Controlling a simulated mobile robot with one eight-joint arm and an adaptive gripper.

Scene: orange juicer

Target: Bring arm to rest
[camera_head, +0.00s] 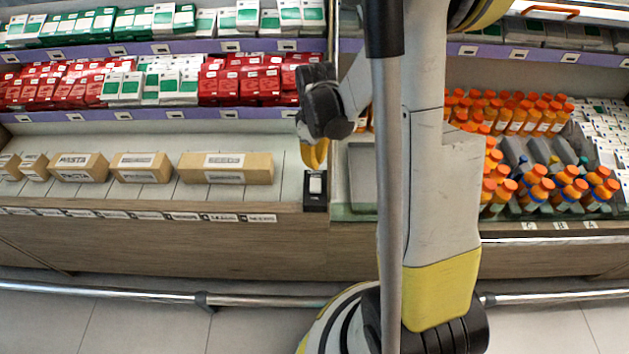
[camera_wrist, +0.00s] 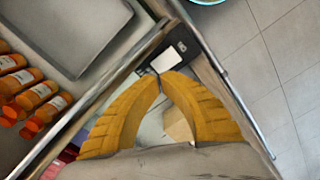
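My gripper (camera_head: 315,156) hangs in the head view over the shelf front, with its yellow fingers pointing down. In the wrist view, the tips of the two yellow fingers (camera_wrist: 161,76) come together with nothing seen between them. The black device with a white switch-like face (camera_head: 316,185) stands just below the gripper on the shelf edge. It also shows just beyond the fingertips in the wrist view (camera_wrist: 167,60); whether they touch it I cannot tell. My arm is bent and raised in front of the shelves.
Cardboard boxes (camera_head: 225,168) lie on the shelf left of the gripper. A grey tray (camera_head: 362,177) lies to its right, with orange-capped bottles (camera_head: 535,187) further right. A metal rail (camera_head: 130,294) runs low along the front.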

